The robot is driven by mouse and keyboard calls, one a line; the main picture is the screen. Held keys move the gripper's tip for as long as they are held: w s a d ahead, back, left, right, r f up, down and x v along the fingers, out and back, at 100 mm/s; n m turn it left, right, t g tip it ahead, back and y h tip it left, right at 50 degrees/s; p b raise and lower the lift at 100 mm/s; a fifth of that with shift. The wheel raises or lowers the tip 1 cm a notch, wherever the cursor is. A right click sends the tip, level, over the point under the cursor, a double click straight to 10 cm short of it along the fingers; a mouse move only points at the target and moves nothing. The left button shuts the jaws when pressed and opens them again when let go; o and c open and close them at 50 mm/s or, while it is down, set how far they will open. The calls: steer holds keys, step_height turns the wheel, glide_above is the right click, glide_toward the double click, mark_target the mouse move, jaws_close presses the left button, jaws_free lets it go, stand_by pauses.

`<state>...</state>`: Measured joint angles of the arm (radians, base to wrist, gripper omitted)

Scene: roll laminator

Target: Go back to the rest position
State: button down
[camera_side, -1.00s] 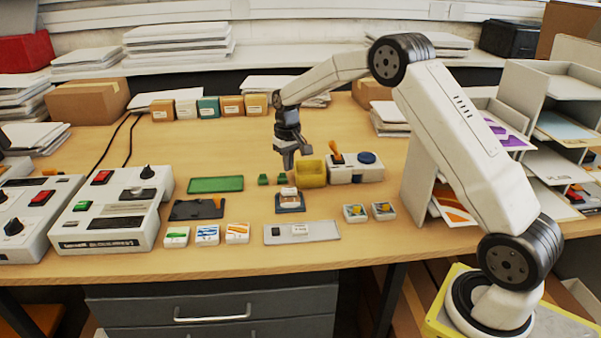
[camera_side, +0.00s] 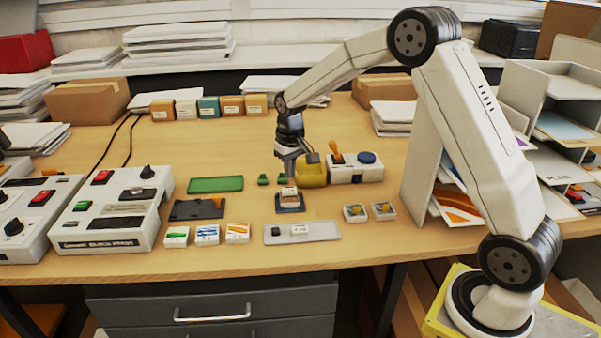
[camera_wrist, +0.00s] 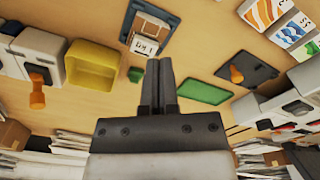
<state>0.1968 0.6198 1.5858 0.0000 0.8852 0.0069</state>
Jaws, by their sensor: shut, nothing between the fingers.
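My gripper (camera_side: 290,168) hangs above the middle of the table, fingers down, in the side view. In the wrist view my gripper (camera_wrist: 160,64) has its two fingers together with nothing between them. In the side view it overlaps the left edge of a yellow bin (camera_side: 313,174) and sits above a small dark blue stand (camera_side: 290,208) that holds a small labelled block (camera_side: 289,194). The yellow bin also shows in the wrist view (camera_wrist: 92,66), left of the fingers. My arm reaches in from the right, bent high at the elbow.
A laminator-like machine (camera_side: 110,213) stands at left. A white box with an orange lever (camera_side: 355,170) is right of the bin. A green plate (camera_side: 215,184), a dark plate (camera_side: 196,209) and a grey tray (camera_side: 320,232) lie on the table. A paper rack (camera_side: 535,95) stands at right.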

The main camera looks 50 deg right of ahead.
steer(key=s+a+n+t, duration=0.1)
steer(key=s+a, duration=0.4)
steer(key=s, duration=0.6)
steer(key=s+a+f+n+t, duration=0.1)
steer(key=s+a, duration=0.4)
steer(key=s, duration=0.6)
